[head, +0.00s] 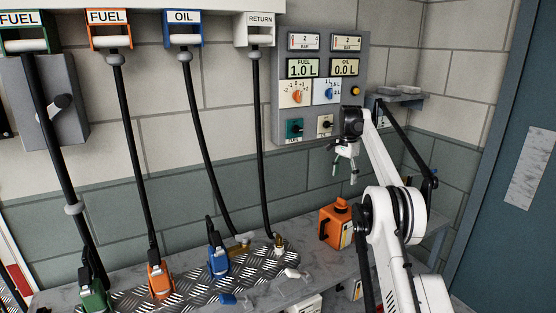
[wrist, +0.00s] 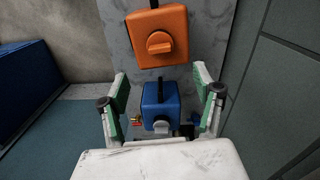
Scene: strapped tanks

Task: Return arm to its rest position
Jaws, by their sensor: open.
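My gripper (head: 346,172) hangs in the air above the bench, below the grey control panel, with its fingers pointing down. Its two green-padded fingers are spread apart in the wrist view (wrist: 160,78), and nothing is held between them. An orange tank (head: 335,226) with an orange cap stands on the bench below my gripper; it also shows at the top of the wrist view (wrist: 150,30). A blue tank (wrist: 160,103) appears between the fingers in the wrist view, below and apart from them. I cannot make out this blue tank in the head view.
Green (head: 94,295), orange (head: 160,281) and blue (head: 218,262) nozzles on black hoses stand at the metal tread plate (head: 190,290). The control panel (head: 320,85) and a small wall shelf (head: 401,93) are near my arm. A dark door (head: 510,170) is at right.

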